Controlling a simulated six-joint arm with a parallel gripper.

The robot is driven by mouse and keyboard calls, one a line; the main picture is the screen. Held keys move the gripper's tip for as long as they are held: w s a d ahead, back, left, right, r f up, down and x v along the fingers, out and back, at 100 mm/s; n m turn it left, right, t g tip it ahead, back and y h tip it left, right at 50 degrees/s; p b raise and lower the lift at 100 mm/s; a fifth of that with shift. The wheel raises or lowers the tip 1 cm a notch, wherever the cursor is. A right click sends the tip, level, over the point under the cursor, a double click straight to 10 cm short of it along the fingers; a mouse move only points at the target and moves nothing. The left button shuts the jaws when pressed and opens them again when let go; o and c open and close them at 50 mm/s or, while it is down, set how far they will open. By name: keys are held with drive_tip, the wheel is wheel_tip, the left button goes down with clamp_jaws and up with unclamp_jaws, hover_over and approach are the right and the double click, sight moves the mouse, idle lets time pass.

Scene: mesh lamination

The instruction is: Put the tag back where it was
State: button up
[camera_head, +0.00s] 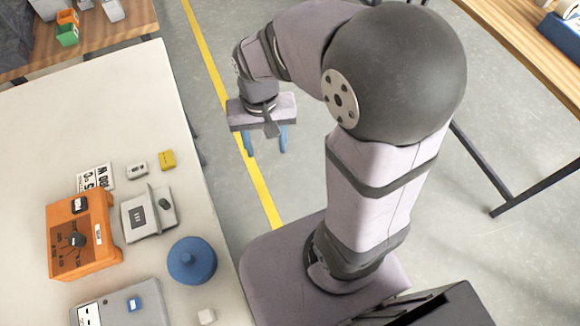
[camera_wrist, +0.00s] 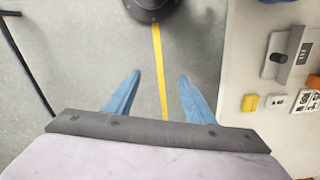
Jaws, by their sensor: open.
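Which item is the tag is not certain. A white card with black print (camera_head: 96,177) lies on the pale table behind the orange box; it also shows at the right edge of the wrist view (camera_wrist: 305,102). A small white block with a dark mark (camera_head: 137,168) lies beside it, and it shows in the wrist view (camera_wrist: 275,101). A small yellow block (camera_head: 167,159) lies right of that, also in the wrist view (camera_wrist: 250,102). My gripper (camera_head: 266,147) is open and empty, its blue fingers (camera_wrist: 160,76) over the floor, right of the table.
The table's far part is clear.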

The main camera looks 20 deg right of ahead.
drive_tip(key=s+d+f+n, duration=0.2)
drive_tip(key=s+d, duration=0.1)
drive_tip(key=s, duration=0.4)
drive_tip(key=shift+f+n, duration=0.2)
drive_tip(key=shift+n, duration=0.2)
idle(0.6)
